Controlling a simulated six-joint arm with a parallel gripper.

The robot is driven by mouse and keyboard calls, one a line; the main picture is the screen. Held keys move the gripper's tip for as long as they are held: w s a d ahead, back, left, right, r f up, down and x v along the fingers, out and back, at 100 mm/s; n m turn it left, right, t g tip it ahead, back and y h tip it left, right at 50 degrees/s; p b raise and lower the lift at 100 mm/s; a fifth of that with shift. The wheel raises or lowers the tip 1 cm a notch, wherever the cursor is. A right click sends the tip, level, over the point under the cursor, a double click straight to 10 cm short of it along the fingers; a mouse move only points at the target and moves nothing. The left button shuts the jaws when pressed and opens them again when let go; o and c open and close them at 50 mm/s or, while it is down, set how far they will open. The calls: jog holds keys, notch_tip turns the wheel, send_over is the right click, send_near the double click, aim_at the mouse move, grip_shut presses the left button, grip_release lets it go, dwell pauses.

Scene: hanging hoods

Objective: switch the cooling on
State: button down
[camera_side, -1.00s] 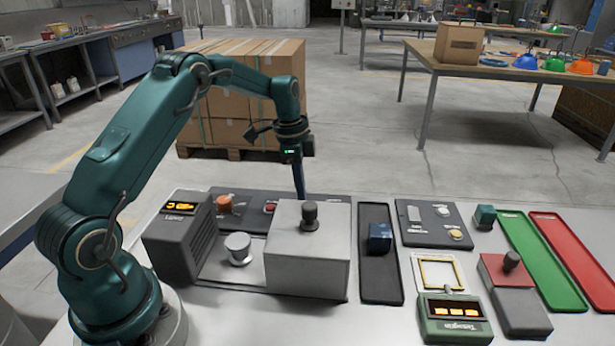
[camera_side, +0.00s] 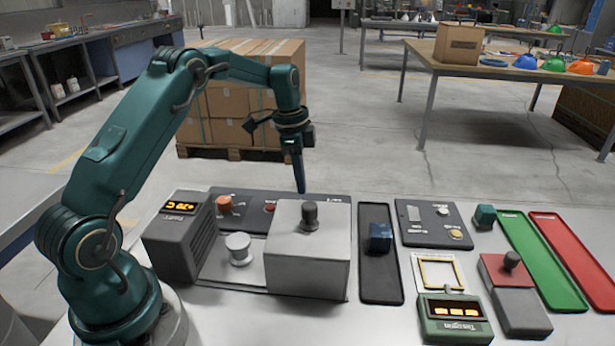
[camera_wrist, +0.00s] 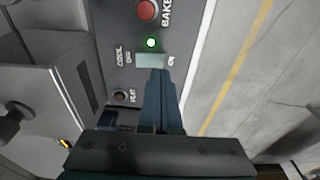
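The cooling switch (camera_wrist: 150,60) is a pale rectangular rocker on the dark panel (camera_wrist: 122,70), between the labels OFF and ON, with COOL beside them. A small green lamp (camera_wrist: 151,42) next to it is lit. My gripper (camera_wrist: 158,75) has its blue fingers together, with nothing seen between them. In the wrist view the tips overlap the rocker's edge on the ON side; I cannot tell whether they touch it. In the side view my gripper (camera_side: 301,191) points down over the panel's back edge, behind the grey hood, which hides the switch.
A grey hood (camera_side: 308,262) with a dark knob stands in front of the panel. A red button (camera_wrist: 146,10) marked BAKE and a dark round lamp (camera_wrist: 119,97) are near the switch. A dark display box (camera_side: 182,245) stands left.

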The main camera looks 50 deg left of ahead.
jog(key=shift+r, duration=2.2)
jog(key=s+d+r+t, duration=0.2)
jog(key=s+d+r, duration=0.25)
jog(key=r, duration=0.25)
jog(key=s+d+r+t, duration=0.1)
jog(key=s+d+r, duration=0.3)
jog(key=d+r, duration=0.25)
jog(key=s+d+f+n, duration=0.1)
jog(key=s+f+n, duration=0.2)
jog(key=s, duration=0.3)
jog(key=s+d+f+n+t+y, duration=0.1)
jog(key=s+f+n, duration=0.3)
jog(key=s+n, duration=0.2)
jog(key=shift+s+d+t, duration=0.25)
jog(key=shift+s+t, duration=0.05)
jog(key=shift+s, duration=0.35)
